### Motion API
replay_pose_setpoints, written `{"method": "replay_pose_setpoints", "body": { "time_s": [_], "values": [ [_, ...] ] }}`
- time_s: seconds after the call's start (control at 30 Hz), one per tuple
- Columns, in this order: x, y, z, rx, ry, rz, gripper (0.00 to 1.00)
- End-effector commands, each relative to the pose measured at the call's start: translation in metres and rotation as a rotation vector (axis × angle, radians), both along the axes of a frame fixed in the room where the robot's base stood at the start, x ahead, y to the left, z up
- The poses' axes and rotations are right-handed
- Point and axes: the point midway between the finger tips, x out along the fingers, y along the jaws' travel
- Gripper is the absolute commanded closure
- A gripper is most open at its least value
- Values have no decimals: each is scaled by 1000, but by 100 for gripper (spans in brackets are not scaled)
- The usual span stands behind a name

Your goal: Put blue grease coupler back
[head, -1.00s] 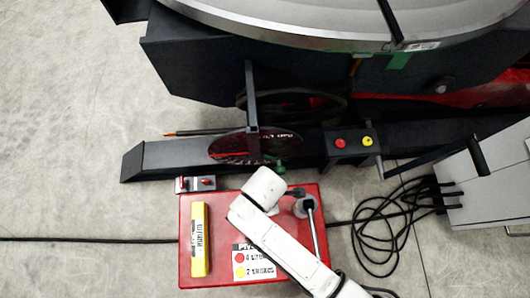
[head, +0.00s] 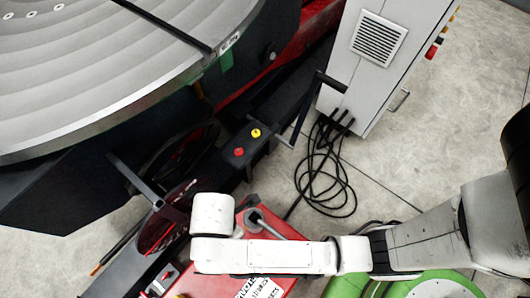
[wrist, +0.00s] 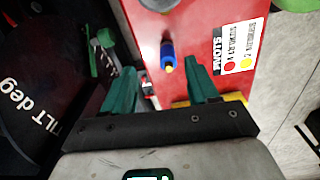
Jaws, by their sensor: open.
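The blue grease coupler (wrist: 168,52) shows in the wrist view as a short blue piece with a yellow tip, against the red box (wrist: 185,20). My gripper (wrist: 160,66) is open, its two green fingers on either side of the coupler in the picture, the coupler just beyond the fingertips. I cannot tell whether the coupler is fixed to the box or lies loose. In the head view the red box (head: 272,226) is partly covered by my white arm. My fingers and the coupler are hidden there.
A control with a red and a yellow button (head: 247,143) sits on the dark positioner base. A grey cabinet (head: 375,60) with coiled black cables (head: 325,180) stands to the right. The large round table (head: 110,60) overhangs at the upper left. A dark tilt dial (wrist: 40,80) is left of my fingers.

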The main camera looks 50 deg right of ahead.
Motion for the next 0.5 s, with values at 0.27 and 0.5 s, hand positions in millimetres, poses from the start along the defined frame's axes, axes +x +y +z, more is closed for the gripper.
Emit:
{"method": "replay_pose_setpoints", "body": {
  "time_s": [0.27, 0.5],
  "values": [
    [-39, -154, 34, 33, -36, -1005, 41],
    [-76, -208, 56, 45, -68, -1464, 41]
  ]
}}
